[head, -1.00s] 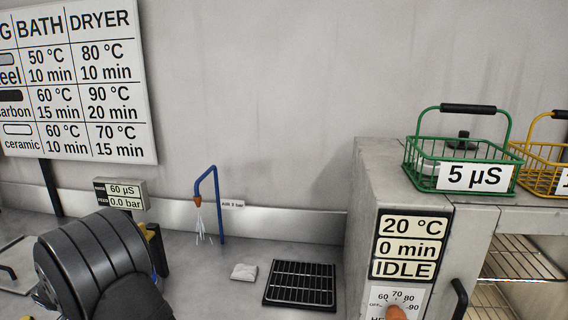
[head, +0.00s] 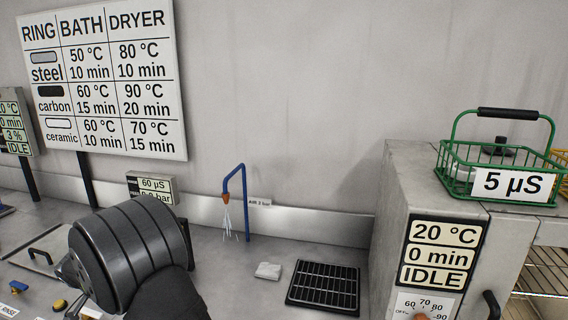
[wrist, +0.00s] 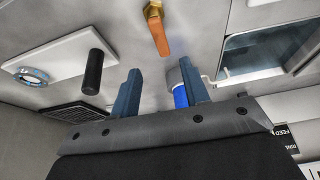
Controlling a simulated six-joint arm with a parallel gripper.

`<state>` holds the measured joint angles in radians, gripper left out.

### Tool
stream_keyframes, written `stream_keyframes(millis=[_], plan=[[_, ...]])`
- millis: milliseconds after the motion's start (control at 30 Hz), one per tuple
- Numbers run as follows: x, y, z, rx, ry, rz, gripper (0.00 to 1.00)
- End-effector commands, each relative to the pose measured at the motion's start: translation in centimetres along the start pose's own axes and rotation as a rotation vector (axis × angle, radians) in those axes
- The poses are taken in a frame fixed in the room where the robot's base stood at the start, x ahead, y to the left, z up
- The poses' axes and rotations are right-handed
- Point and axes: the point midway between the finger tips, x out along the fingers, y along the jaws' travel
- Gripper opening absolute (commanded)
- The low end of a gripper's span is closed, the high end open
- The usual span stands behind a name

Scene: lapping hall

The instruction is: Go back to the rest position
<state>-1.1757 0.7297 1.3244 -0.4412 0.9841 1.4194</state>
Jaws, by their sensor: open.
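My gripper (wrist: 160,95) shows in the wrist view with its two blue-grey fingers apart and nothing between them. A blue cylindrical thing (wrist: 180,97) shows behind the right finger, partly hidden. In the head view my dark arm covers the lower left, and the gripper itself does not show there.
The grey dryer (head: 398,190) reads IDLE at right, with a green basket (head: 465,180) on top. A sign (head: 100,85) hangs at left.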

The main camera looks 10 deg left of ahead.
Motion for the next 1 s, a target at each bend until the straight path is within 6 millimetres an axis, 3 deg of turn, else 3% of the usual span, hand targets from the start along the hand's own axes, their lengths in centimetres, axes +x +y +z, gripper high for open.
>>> stream_keyframes(millis=[467,1000], plan=[[9.8,0.1,0.0,0.000,-0.002,0.002,0.42],[9.4,-0.6,0.1,-0.308,0.001,-0.129,0.42]])
